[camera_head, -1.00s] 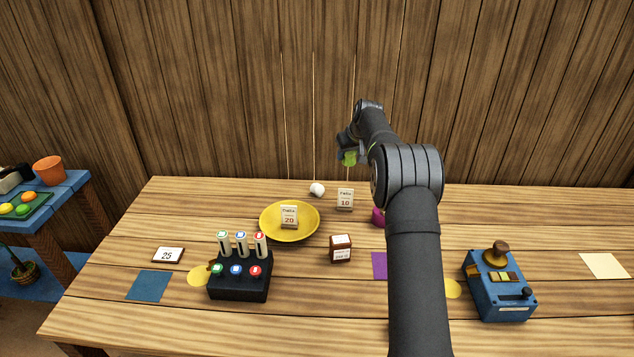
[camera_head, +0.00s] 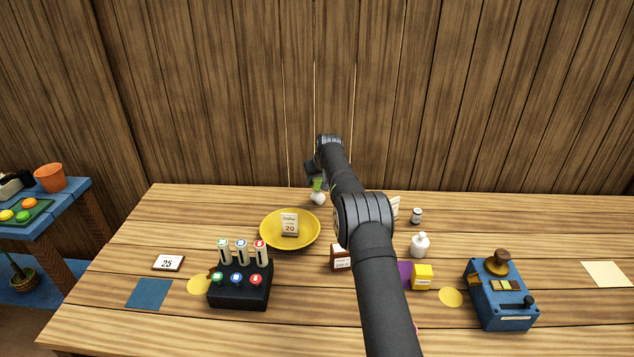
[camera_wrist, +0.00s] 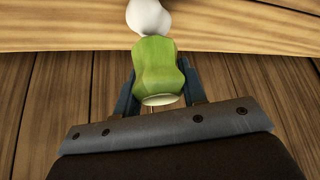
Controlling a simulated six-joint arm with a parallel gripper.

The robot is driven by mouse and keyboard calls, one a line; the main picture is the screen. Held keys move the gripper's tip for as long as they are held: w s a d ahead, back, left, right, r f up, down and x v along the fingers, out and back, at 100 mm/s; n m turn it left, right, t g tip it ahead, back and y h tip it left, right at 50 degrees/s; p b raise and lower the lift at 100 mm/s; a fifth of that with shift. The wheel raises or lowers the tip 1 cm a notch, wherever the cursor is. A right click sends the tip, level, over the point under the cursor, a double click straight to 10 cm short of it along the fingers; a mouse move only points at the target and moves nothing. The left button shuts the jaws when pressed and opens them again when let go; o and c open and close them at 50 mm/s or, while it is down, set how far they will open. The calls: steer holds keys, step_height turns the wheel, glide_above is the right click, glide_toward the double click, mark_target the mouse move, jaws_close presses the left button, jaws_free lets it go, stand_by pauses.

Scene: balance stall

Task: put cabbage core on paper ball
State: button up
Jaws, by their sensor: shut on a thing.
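The green cabbage core (camera_wrist: 158,68) is held between the two fingers of my gripper (camera_wrist: 160,88) in the wrist view. In the head view the core (camera_head: 318,184) shows as a small green patch under my gripper (camera_head: 316,179), partly hidden by it. The white paper ball (camera_head: 318,198) rests on the table near its back edge, just below the core in the picture. In the wrist view the paper ball (camera_wrist: 148,17) overlaps the tip of the core. I cannot tell whether they touch.
A yellow dish (camera_head: 268,236) with a "20" card (camera_head: 290,225) stands in front of the ball. My arm crosses the table's middle. A brown box (camera_head: 341,263), white bottle (camera_head: 420,245), yellow cube (camera_head: 422,277) and blue device (camera_head: 500,300) are around it. A black button box (camera_head: 238,292) stands front left.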

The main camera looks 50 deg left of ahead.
steer(key=shift+f, duration=0.6)
steer(key=shift+f, duration=0.15)
steer(key=o, duration=1)
steer(key=shift+c, duration=0.2)
steer(key=shift+d+r, duration=0.25)
steer(key=shift+r, duration=0.45)
steer(key=v, duration=1)
steer(key=shift+d+r, duration=0.15)
steer(key=shift+r, duration=0.15)
steer(key=shift+s, duration=0.15)
